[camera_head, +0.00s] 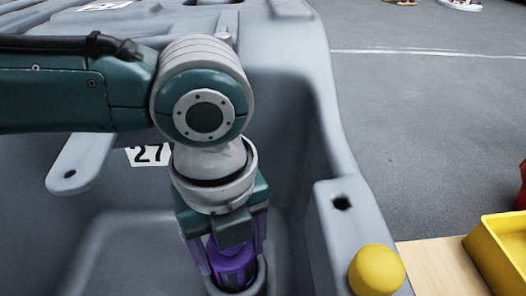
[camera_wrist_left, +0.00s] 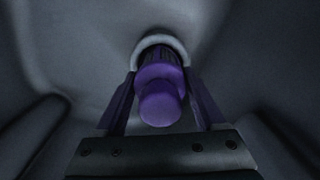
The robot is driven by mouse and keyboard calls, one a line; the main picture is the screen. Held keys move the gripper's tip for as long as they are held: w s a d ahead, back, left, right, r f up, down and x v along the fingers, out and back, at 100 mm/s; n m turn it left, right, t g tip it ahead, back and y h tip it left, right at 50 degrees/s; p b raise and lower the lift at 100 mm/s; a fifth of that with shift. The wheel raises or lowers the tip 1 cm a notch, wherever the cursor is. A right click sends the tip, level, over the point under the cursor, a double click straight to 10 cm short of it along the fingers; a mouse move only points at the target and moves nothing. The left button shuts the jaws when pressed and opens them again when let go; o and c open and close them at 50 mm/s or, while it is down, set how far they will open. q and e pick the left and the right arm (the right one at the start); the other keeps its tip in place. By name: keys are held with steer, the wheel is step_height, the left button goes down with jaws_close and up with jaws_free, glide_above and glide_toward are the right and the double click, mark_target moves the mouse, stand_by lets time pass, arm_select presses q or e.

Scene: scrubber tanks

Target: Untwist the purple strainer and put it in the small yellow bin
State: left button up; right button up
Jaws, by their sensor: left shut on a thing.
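The purple strainer (camera_head: 232,264) stands low inside the grey tank, in a round grey fitting at its base. My left gripper (camera_head: 228,258) reaches down from above with its fingers on both sides of the strainer, shut on it. In the left wrist view the strainer (camera_wrist_left: 160,95) shows between the two fingers, with its far end inside the grey ring (camera_wrist_left: 160,43). The small yellow bin (camera_head: 500,250) is at the right edge, only partly in view. My right gripper is not in view.
The grey tank wall (camera_head: 315,110) rises to the right of my left arm. A yellow ball-shaped knob (camera_head: 376,270) stands on the tank's rim near the bin. A wooden surface (camera_head: 440,268) lies under the bin. A label reading 27 (camera_head: 150,154) is behind the arm.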

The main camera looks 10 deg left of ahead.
arm_select(q)
steer(key=shift+r+n+p, duration=0.15)
steer(key=shift+n+p, duration=0.65)
steer(key=shift+p, duration=0.1)
steer(key=shift+n+p, duration=0.4)
steer(key=shift+n, duration=0.3)
steer(key=shift+c, duration=0.2)
steer(key=shift+n+p, duration=0.6)
steer(key=shift+p, duration=0.15)
steer(key=shift+r+p, duration=0.85)
steer(key=shift+p, duration=0.25)
